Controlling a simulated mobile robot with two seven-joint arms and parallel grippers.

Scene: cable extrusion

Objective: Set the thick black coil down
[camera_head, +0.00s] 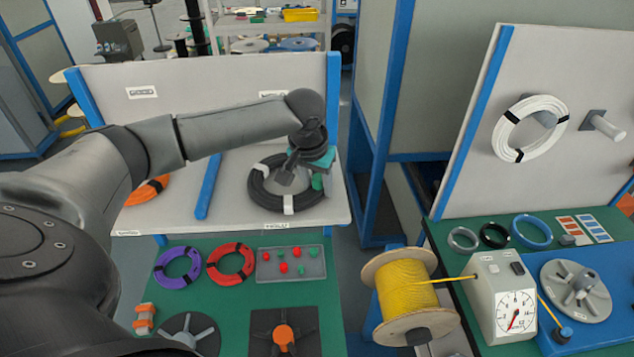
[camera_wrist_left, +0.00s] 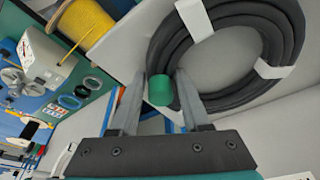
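The thick black coil (camera_head: 256,189), bound with white bands, is at the white shelf (camera_head: 226,214) in the head view; I cannot tell if its whole underside touches. My left gripper (camera_head: 315,174) points down at the coil's right edge. In the left wrist view the coil (camera_wrist_left: 288,38) fills the upper right. The fingers of my left gripper (camera_wrist_left: 160,86) are apart, one on each side of its edge. A small green piece (camera_wrist_left: 160,91) sits between them and hides part of the contact, so a firm grip cannot be made out. My right gripper is out of view.
An orange coil (camera_head: 146,190) and a blue bar (camera_head: 208,186) are left on the shelf. Purple (camera_head: 160,269) and red (camera_head: 214,268) coils and a tray (camera_head: 291,265) lie on the green table below. A yellow spool (camera_head: 405,287) stands to the right.

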